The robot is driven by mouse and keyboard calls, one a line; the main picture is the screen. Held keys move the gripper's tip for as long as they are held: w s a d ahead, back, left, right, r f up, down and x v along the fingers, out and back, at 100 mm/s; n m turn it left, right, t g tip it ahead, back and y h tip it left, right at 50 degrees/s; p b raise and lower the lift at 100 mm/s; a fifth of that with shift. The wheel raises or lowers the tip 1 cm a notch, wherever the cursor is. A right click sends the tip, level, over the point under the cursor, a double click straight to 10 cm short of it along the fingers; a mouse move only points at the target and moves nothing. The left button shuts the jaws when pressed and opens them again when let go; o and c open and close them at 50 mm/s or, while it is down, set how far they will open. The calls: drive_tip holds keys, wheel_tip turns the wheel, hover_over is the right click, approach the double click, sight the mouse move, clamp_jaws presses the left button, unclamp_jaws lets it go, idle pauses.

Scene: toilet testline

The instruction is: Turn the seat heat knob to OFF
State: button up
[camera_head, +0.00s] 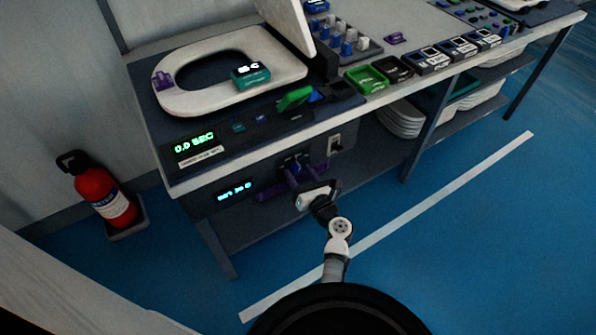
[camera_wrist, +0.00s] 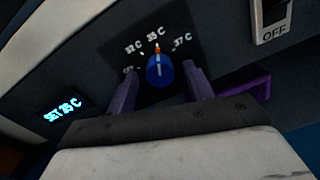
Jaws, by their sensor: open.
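The seat heat knob (camera_wrist: 159,72) is a round blue knob on a dark dial plate in the wrist view. Its pale pointer with an orange tip points up, at about the 35 C mark. A small, hard-to-read label sits at the dial's lower left, and 37 C is on the right. My gripper (camera_wrist: 159,78) has its two purple fingers spread, one on each side of the knob, with visible gaps. In the head view my gripper (camera_head: 298,172) is at the bench front panel, largely covering the knob. A lit SET display (camera_wrist: 63,110) is left of the dial.
A white rocker switch (camera_wrist: 271,20) marked OFF is right of the dial, also visible in the head view (camera_head: 336,144). A purple bracket (camera_wrist: 246,84) lies right of the fingers. A toilet seat (camera_head: 285,72) lies on the bench top. Blue floor in front is clear.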

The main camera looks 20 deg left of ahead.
drive_tip(key=c, duration=1)
drive_tip(key=shift+o, duration=0.2)
drive_tip(key=shift+n+b, duration=0.35)
drive_tip(key=shift+n, duration=0.05)
drive_tip(key=n+b, duration=0.2)
drive_tip(key=n, duration=0.2)
drive_tip(key=shift+f+b, duration=0.15)
drive_tip(key=shift+b, duration=0.2)
drive_tip(key=n+b, duration=0.3)
drive_tip(key=n, duration=0.1)
drive_tip(key=shift+n, duration=0.3)
drive_tip(key=n+b, duration=0.5)
drive_tip(key=n, duration=0.1)
drive_tip(key=shift+y, duration=0.3)
drive_tip(key=shift+n+b, duration=1.15)
drive_tip(key=shift+n, duration=0.25)
drive_tip(key=shift+r, duration=0.2)
